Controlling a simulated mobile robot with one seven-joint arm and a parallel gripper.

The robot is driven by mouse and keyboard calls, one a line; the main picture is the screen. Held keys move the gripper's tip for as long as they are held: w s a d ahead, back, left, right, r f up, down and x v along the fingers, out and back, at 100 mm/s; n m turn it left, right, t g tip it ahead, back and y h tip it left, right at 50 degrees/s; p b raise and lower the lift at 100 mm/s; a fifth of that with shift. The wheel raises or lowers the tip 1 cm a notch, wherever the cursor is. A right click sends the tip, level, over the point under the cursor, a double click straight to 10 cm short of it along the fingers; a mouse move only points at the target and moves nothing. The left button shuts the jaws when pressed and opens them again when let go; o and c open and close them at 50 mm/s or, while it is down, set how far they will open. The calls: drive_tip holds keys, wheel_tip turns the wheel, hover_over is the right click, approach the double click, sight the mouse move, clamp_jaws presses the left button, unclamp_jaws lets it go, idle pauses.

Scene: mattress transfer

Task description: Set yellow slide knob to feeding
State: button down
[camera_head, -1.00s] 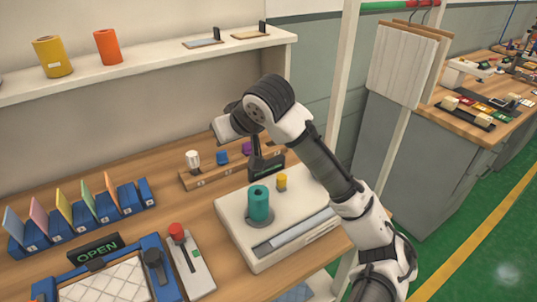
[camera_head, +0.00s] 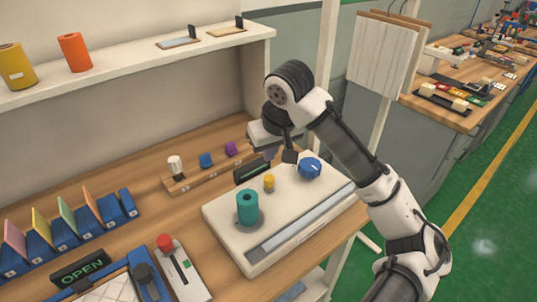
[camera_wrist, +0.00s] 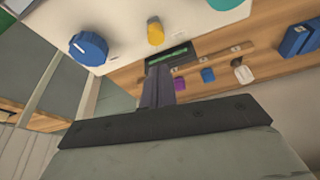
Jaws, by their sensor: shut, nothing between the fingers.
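The yellow knob (camera_head: 269,183) is a small upright cylinder on the white machine (camera_head: 225,222), between the teal roll and the blue dial. It also shows at the top of the wrist view (camera_wrist: 155,33). Any slot or position label by the knob is too small to read.
A blue dial (camera_head: 309,168) and a teal roll (camera_head: 248,206) stand on the machine. A wooden rail with white, blue and purple pieces (camera_head: 206,161) lies behind. A red-topped lever unit (camera_head: 180,270) sits to the left. A shelf (camera_head: 130,60) runs above.

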drive_tip(key=p, duration=0.2)
hover_over(274, 191)
drive_tip(key=w+a, duration=0.2)
drive_tip(key=f, duration=0.7)
drive_tip(key=shift+w+a+f, duration=0.1)
drive_tip(key=shift+w+f, duration=0.1)
drive_tip(key=shift+f, duration=0.2)
drive_tip(key=shift+s+d+b, duration=0.3)
drive_tip(key=shift+s+d, duration=0.45)
drive_tip(key=shift+s, duration=0.3)
drive_tip(key=shift+s+d+b, duration=0.3)
drive_tip(key=shift+s+d, duration=0.4)
drive_tip(key=shift+s, duration=0.3)
